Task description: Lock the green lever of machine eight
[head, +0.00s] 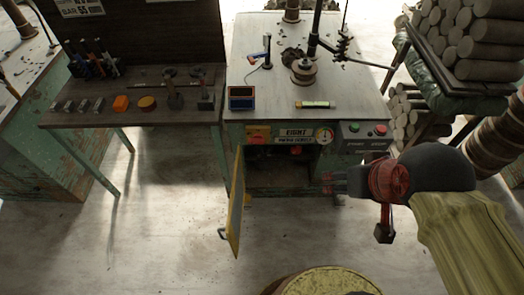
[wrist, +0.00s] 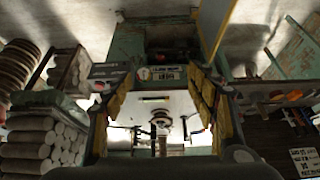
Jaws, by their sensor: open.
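Machine eight (head: 352,105) stands in the middle of the head view, with a label reading EIGHT (head: 296,132) on its front. Its yellow-edged door (head: 237,205) hangs open at the left of a dark compartment (head: 280,172). Small red parts (head: 295,150) show at the top of the compartment. I cannot make out a green lever in either view. My gripper (head: 328,184) is at the right of the opening, in front of the machine. In the wrist view its two yellowish fingers (wrist: 160,80) are spread apart with nothing between them.
A control box with a green button (head: 354,128) and a red button (head: 381,129) sits at the machine's front right. A dial gauge (head: 323,135) is beside the label. A tool bench (head: 190,115) stands left. Stacked clay logs (head: 490,45) are at the right. A round yellowish top (head: 325,282) is at the bottom.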

